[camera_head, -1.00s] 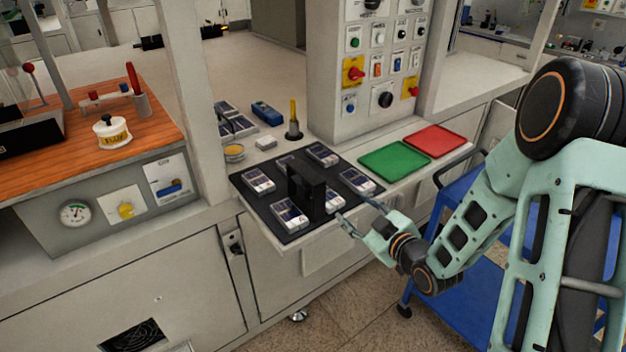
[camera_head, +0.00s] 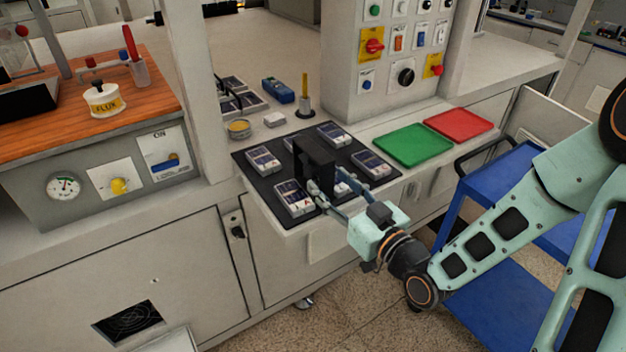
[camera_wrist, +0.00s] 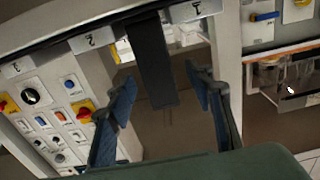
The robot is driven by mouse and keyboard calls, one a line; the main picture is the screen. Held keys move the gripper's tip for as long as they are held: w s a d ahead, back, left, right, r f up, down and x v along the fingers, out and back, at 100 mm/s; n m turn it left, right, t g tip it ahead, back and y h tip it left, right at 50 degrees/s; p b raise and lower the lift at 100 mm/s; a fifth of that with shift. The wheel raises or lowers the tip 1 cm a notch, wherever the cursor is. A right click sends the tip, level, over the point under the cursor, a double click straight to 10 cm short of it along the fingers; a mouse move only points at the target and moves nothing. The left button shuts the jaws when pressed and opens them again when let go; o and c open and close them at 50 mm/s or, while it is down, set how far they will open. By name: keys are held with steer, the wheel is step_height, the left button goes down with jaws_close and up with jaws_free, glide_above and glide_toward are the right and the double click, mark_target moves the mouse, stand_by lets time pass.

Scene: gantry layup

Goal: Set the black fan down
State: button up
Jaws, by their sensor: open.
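The black fan (camera_head: 316,160), a dark upright square frame, stands on the black mat (camera_head: 262,187) on the bench, among several blue-and-white devices. My gripper (camera_head: 330,186) is open at the front of the fan, with its fingers pointing at it. In the wrist view the fan (camera_wrist: 153,62) shows as a dark slab between the two spread fingers of my gripper (camera_wrist: 160,92), with a gap on either side. The fan's lower part is partly hidden by the fingers in the head view.
A green tray (camera_head: 413,145) and a red tray (camera_head: 459,125) lie right of the mat. A control panel (camera_head: 390,60) rises behind. A yellow-handled tool (camera_head: 304,97) stands behind the mat. A blue cart (camera_head: 500,185) is close to my arm.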

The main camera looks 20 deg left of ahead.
mark_target(313, 164)
steer(key=p+x, duration=0.1)
steer(key=x, duration=0.7)
steer(key=shift+r, duration=0.2)
steer(key=shift+d, duration=0.1)
jaws_close()
